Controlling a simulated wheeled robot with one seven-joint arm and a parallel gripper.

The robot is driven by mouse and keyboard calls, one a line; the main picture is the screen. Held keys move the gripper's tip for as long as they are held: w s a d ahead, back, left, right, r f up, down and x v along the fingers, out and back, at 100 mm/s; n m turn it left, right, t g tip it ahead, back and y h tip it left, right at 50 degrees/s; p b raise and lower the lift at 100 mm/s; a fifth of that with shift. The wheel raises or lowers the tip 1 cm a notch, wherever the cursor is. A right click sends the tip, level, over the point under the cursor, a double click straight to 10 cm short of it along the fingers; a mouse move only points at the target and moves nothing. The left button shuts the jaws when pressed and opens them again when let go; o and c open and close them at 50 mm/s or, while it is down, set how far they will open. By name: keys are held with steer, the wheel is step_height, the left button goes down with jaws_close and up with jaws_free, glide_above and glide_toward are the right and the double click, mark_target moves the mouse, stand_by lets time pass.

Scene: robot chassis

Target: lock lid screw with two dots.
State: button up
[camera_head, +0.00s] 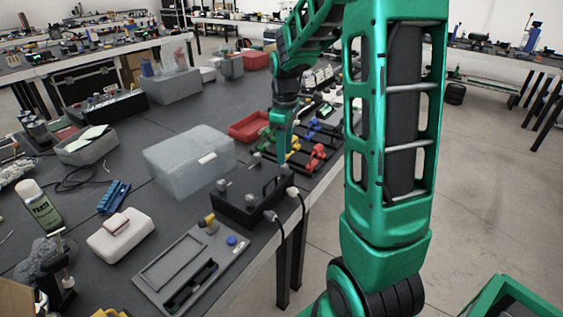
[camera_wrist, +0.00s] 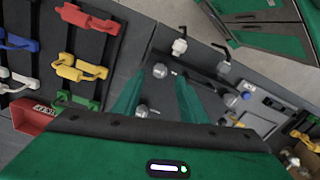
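A black box (camera_head: 245,208) with silver screw knobs and a dark handle on its lid stands near the table edge in the head view. In the wrist view, one silver knob (camera_wrist: 160,70) shows between the fingertips, and others show at the near side (camera_wrist: 141,111) and to the right (camera_wrist: 224,67). The dots on the screws are too small to make out. My gripper (camera_wrist: 162,78) is open, with its two green fingers apart and nothing seen held. In the head view my gripper (camera_head: 282,157) points down just behind the box; its fingertips are partly unclear.
Red (camera_head: 316,157), yellow and blue clamps stand on a rack beyond the box. A grey translucent bin (camera_head: 190,162) stands to its left. A grey tray panel (camera_head: 190,268) lies in front. Cable plugs (camera_head: 292,191) stick out at the table-edge side.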

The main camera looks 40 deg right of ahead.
mark_target(284, 168)
steer(key=shift+f, duration=2.1)
